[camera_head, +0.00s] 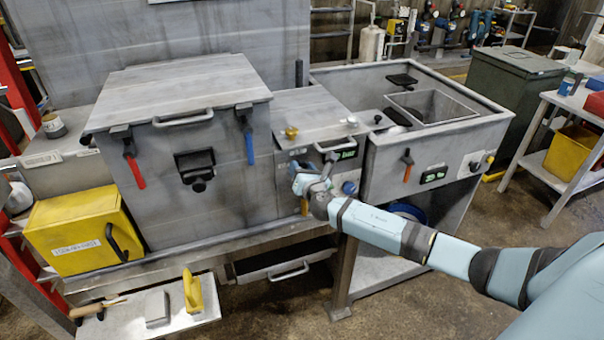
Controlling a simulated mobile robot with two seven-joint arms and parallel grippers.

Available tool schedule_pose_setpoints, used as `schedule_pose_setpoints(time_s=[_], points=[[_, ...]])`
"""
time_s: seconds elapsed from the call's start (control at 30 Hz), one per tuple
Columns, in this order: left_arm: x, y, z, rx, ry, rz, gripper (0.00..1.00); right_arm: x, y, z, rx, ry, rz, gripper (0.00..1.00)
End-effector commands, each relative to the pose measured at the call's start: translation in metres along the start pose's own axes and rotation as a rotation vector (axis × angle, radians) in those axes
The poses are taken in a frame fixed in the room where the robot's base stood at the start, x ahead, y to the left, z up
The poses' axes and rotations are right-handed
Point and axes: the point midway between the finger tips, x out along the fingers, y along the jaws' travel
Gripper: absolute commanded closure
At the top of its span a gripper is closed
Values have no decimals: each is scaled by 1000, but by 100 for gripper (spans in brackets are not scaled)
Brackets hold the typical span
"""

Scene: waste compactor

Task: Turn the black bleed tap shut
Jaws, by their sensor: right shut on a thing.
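A small black tap-like knob (377,119) stands on the top deck of the middle unit, at its right end. It is apart from my grippers, and I cannot tell how far it is turned. My right gripper (305,180) is at the front panel of the middle unit, lower and to the left of that knob. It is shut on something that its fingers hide. An orange lever grip (304,206) shows just below the fingers. My left gripper is not in view.
A brass knob (291,132) and a pale knob (352,121) stand on the same deck. A grey handle (328,146) and a green display (347,155) are close to my right gripper. The large lidded box (180,90) stands left, the open sink (432,106) right.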

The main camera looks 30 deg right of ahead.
Motion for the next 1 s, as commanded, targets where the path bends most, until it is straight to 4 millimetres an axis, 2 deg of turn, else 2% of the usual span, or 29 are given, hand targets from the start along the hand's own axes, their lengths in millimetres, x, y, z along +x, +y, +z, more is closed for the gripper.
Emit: schedule_pose_setpoints(time_s=[0.03, 0.4, 1.0], points=[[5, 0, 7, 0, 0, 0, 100, 0, -1, -4, 46, -1, -1, 79], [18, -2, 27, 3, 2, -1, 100, 0, 0, -3, 399, -1, 0, 79], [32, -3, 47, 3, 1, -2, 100, 0, 1, 0, 952, -1, 0, 79]])
